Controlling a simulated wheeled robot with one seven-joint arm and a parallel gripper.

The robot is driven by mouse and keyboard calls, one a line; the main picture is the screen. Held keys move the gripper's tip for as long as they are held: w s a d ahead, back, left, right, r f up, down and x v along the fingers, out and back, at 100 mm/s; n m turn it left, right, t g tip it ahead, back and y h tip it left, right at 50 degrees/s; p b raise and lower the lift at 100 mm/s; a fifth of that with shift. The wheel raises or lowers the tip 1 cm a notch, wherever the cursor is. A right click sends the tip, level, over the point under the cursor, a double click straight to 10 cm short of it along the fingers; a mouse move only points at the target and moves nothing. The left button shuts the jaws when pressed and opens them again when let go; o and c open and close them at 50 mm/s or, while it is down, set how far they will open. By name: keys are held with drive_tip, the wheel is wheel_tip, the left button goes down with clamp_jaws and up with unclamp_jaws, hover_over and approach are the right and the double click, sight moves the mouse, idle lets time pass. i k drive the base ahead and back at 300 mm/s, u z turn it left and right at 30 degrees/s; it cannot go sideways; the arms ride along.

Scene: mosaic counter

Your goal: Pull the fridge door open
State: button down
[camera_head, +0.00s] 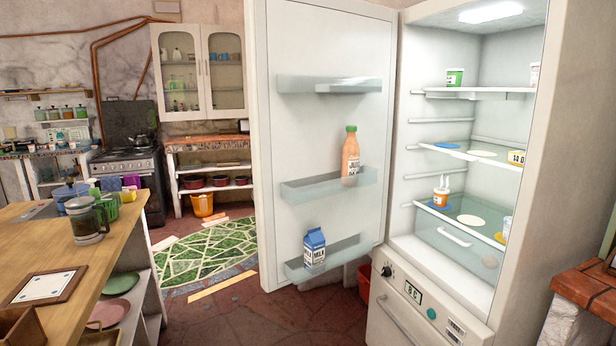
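The fridge door (310,120) stands wide open, swung out to the left of the fridge (559,150). Its inner side faces me, with clear door shelves. A juice bottle (350,155) stands on the middle door shelf and a blue and white milk carton (314,250) on the lowest one. The lit interior shows shelves with a green cup (454,78), a small orange and white container (440,195) and a few other items. My gripper is not in view, so I cannot see whether it touches the door.
A wooden counter (60,255) with a glass jar (87,222) is at the left. A stove (127,165) and wall cabinet (200,72) stand behind. A green patterned rug (205,256) lies on the floor. A brick-edged ledge (588,285) is at the right. Tiled floor before the door is clear.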

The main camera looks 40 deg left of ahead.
sight(317, 69)
drive_tip(key=i, duration=1.8)
drive_tip(key=u, duration=2.05)
